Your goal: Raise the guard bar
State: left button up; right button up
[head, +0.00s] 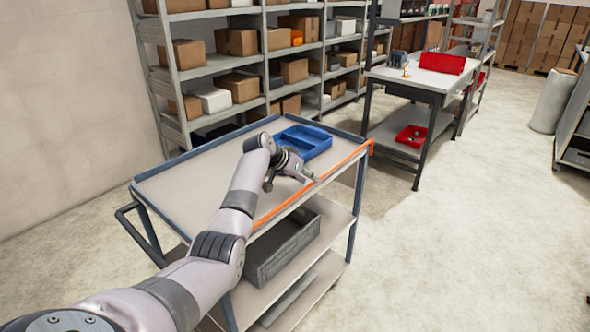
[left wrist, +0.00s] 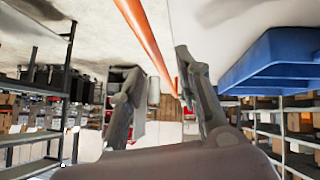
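The guard bar (head: 343,163) is a thin orange bar along the near long side of a grey trolley (head: 185,182), about level with its top shelf. My left gripper (head: 290,181) is over the trolley's near edge, close to the middle of the bar. Its fingers are apart and empty. In the left wrist view the orange bar (left wrist: 141,31) runs into the gap between the open fingers of the left gripper (left wrist: 156,64). I cannot tell whether they touch it. My arm hides part of the bar in the head view. My right gripper is not in view.
A blue tray (head: 316,143) lies on the trolley's top shelf, just behind my gripper. A grey crate (head: 283,246) stands on the shelf below. Racks of boxes (head: 236,85) are behind, and a workbench (head: 420,79) with red bins is at right.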

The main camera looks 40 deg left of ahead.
pick_arm(q)
jog(key=v, duration=0.7)
jog(key=shift+f, duration=0.1)
dwell(0.4)
